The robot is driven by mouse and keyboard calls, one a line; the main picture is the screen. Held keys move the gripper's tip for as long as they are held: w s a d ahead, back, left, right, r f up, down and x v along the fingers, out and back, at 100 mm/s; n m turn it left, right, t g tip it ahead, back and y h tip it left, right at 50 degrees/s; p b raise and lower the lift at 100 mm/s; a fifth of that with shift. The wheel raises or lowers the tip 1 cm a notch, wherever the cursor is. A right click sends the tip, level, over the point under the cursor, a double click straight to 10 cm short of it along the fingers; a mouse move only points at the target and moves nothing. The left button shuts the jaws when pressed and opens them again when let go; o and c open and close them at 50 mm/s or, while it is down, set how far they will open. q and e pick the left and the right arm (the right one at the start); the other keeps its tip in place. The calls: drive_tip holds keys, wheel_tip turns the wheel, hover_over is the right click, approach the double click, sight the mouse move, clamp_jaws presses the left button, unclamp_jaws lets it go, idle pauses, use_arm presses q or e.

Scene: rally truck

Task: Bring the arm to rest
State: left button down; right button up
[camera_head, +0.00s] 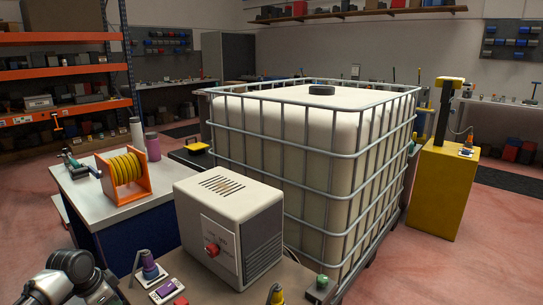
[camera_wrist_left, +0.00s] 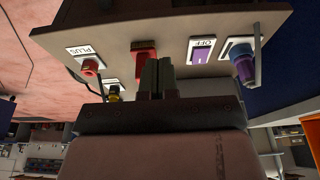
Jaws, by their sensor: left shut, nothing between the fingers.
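My left arm (camera_head: 75,280) comes in at the lower left of the head view; its fingertips are not clear there. In the left wrist view my left gripper (camera_wrist_left: 158,76) is shut and empty, its two dark fingers side by side. It points toward a panel with small fittings, and a red piece (camera_wrist_left: 145,48) shows just behind the fingertips. Whether they touch it I cannot tell. My right gripper is not in view.
A beige box with a red knob (camera_head: 228,225) stands on the near bench. Beside it are a purple knob (camera_head: 149,265) and a purple switch (camera_head: 163,290). A caged white tank (camera_head: 300,150) stands behind. A side table (camera_head: 100,190) holds an orange reel (camera_head: 125,172). Open floor lies right.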

use_arm(q)
drive_tip(key=s+d+f+n+y+p, duration=0.1)
drive_tip(key=s+f+n, duration=0.1)
drive_tip(key=s+f, duration=0.5)
drive_tip(key=s+d+f+n+y+p, duration=0.1)
drive_tip(key=s+d+f+p, duration=0.15)
drive_tip(key=f, duration=0.95)
drive_tip(key=s+f+n+p, duration=0.1)
drive_tip(key=s+f+n, duration=0.1)
drive_tip(key=s+f, duration=0.5)
drive_tip(key=s+d+f+p, duration=0.1)
drive_tip(key=s+d+f, duration=0.3)
drive_tip(key=s, duration=0.7)
drive_tip(key=s+d+f+g+p, duration=0.1)
drive_tip(key=s+d+f, duration=0.3)
drive_tip(key=s, duration=0.7)
drive_tip(key=s+d+f+p, duration=0.1)
drive_tip(key=s+d+f, duration=0.3)
drive_tip(key=s, duration=0.7)
wheel_tip(320, 180, down, 2)
drive_tip(key=shift+s+f+n+g, duration=0.2)
drive_tip(key=shift+n+g, duration=0.1)
drive_tip(key=shift+g, duration=0.1)
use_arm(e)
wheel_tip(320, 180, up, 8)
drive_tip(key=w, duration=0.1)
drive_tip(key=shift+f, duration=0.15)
